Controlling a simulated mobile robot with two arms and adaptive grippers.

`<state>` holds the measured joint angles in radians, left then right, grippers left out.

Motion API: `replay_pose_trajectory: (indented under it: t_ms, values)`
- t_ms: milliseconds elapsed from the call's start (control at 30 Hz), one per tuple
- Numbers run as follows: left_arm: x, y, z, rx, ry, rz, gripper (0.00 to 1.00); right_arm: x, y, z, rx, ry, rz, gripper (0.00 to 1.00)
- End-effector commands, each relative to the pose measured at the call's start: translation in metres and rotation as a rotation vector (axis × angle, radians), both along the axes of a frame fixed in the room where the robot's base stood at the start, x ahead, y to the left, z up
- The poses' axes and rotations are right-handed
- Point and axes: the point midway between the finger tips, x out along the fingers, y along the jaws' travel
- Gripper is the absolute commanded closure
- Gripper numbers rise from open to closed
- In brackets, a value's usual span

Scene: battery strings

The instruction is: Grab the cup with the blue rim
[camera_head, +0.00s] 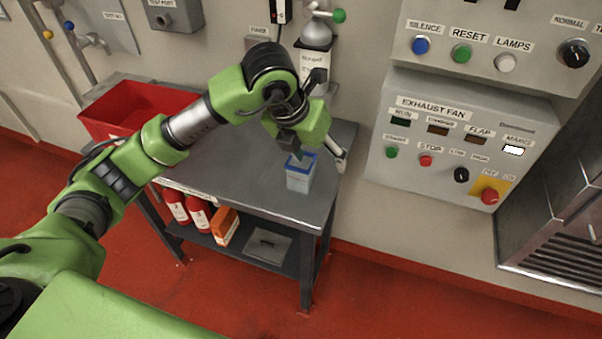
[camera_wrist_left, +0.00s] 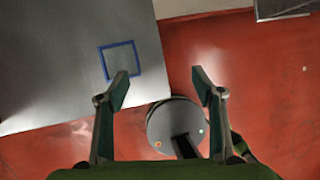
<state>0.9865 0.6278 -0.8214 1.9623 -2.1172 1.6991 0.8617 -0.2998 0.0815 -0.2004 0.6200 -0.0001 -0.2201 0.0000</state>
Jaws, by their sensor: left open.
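The cup with the blue rim (camera_head: 299,174) stands upright near the right front corner of the grey table (camera_head: 245,180). My left gripper (camera_head: 320,156) is open and empty, above and close to the cup; one finger overlaps the rim in the head view. Whether they touch is unclear. The open fingers also show in the left wrist view (camera_wrist_left: 159,80). My right gripper is not in view.
A red bin (camera_head: 125,108) stands at the table's left end. A bottle dispenser (camera_head: 315,62) hangs on the wall behind the gripper. The exhaust fan panel (camera_head: 455,150) is to the right. Red bottles (camera_head: 198,212) and an orange box (camera_head: 225,226) are on the lower shelf.

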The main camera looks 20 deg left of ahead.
Motion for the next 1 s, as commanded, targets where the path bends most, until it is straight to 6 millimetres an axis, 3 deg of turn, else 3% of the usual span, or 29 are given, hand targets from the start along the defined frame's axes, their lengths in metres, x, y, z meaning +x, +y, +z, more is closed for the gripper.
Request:
replay_pose_trajectory:
  t_ms: [33, 100, 200, 533, 767, 1000]
  values:
    - [0.007, 0.02, 0.004, 0.061, -0.01, 0.045, 0.39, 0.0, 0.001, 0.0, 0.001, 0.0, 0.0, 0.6]
    - [0.011, 0.038, 0.008, 0.116, -0.015, 0.09, 0.39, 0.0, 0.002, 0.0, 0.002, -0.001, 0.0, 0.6]
    - [0.015, 0.05, 0.006, 0.152, -0.016, 0.121, 0.39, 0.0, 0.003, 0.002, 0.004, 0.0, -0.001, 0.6]
    - [0.037, 0.05, -0.05, 0.156, -0.013, 0.123, 0.39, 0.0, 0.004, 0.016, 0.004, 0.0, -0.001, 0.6]
    - [0.045, 0.049, -0.069, 0.154, -0.016, 0.119, 0.39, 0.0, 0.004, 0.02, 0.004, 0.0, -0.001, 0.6]
    - [0.054, 0.051, -0.097, 0.156, -0.012, 0.121, 0.39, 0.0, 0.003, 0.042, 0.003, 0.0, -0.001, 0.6]
